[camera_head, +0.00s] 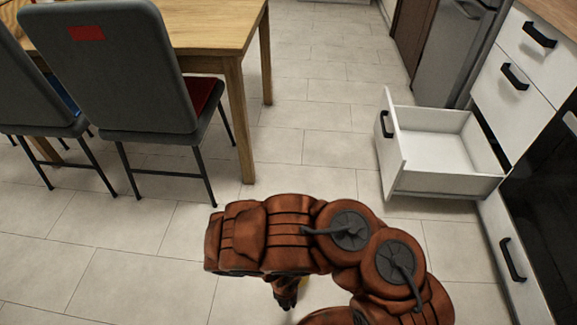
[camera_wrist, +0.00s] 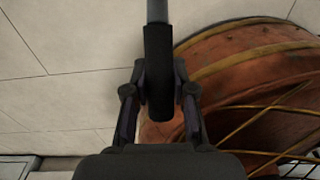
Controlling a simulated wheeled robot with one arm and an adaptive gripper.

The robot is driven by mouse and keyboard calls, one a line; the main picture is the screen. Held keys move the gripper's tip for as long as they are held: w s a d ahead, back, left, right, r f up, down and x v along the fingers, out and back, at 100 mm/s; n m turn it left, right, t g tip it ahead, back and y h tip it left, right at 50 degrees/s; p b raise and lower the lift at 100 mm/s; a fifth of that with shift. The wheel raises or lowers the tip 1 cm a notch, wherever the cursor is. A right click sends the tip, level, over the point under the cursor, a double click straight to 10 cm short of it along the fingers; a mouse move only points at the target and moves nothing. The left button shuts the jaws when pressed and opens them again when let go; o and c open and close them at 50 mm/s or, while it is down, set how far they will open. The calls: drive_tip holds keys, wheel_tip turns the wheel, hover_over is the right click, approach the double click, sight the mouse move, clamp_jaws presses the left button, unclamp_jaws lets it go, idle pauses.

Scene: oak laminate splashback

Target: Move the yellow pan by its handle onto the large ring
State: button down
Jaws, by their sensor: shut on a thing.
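In the wrist view my gripper (camera_wrist: 160,92) is shut on a dark handle (camera_wrist: 158,60), with a finger on each side of it. A grey metal shank continues from the handle to the top edge, and the pan's body is outside that view. In the head view my gripper (camera_head: 287,297) shows only as a dark tip below my arm. A small yellowish patch, probably part of the yellow pan (camera_head: 301,312), shows beside it, mostly hidden by my arm. The large ring is not in view.
An open, empty white drawer (camera_head: 440,150) juts into the floor space at right, beside cabinets with black handles. A wooden table (camera_head: 215,30) and grey chairs (camera_head: 125,70) stand at upper left. The tiled floor (camera_head: 310,150) between them is clear.

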drive_tip(key=shift+s+a+p, duration=0.2)
drive_tip(key=shift+s+a, duration=0.05)
drive_tip(key=shift+a, duration=0.7)
drive_tip(key=shift+s+a+p, duration=0.15)
drive_tip(key=shift+s+a, duration=0.1)
drive_tip(key=shift+a, duration=0.65)
idle(1.6)
